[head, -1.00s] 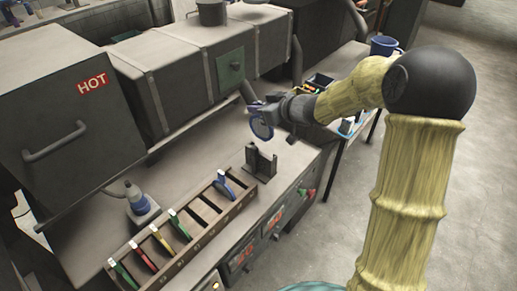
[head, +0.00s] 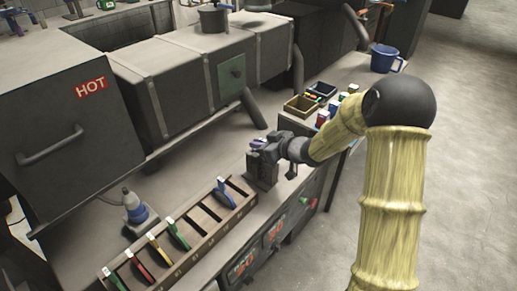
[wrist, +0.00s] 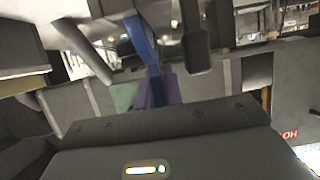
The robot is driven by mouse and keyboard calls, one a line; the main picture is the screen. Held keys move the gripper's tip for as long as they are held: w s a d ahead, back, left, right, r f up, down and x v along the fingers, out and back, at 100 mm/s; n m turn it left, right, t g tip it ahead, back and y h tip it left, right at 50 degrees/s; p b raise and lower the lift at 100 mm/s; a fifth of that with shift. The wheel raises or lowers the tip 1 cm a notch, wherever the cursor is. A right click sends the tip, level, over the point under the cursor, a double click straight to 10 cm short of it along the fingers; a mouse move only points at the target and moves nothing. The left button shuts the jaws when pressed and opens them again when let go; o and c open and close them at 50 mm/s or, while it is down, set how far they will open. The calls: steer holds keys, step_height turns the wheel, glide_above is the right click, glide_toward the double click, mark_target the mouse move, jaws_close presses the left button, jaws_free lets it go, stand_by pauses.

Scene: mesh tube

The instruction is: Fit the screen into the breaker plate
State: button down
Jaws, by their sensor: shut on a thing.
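My gripper (head: 268,146) is right at the upper part of a dark upright stand (head: 262,172) on the bench. It is shut on a blue piece (head: 258,142), which looks like the rim of the screen and now lies nearly edge-on to the head view. In the wrist view the blue piece (wrist: 144,42) shows as a narrow strip running down between the fingers. I cannot tell whether it touches the stand. The breaker plate cannot be made out clearly; the gripper and stand hide that spot.
A grey machine marked HOT (head: 75,125) fills the left.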

steer(key=shift+f, duration=0.95)
steer(key=shift+f, duration=0.2)
steer(key=c, duration=1.8)
jaws_free()
steer(key=shift+r, duration=0.1)
steer(key=shift+r, duration=0.1)
steer(key=v, duration=1.2)
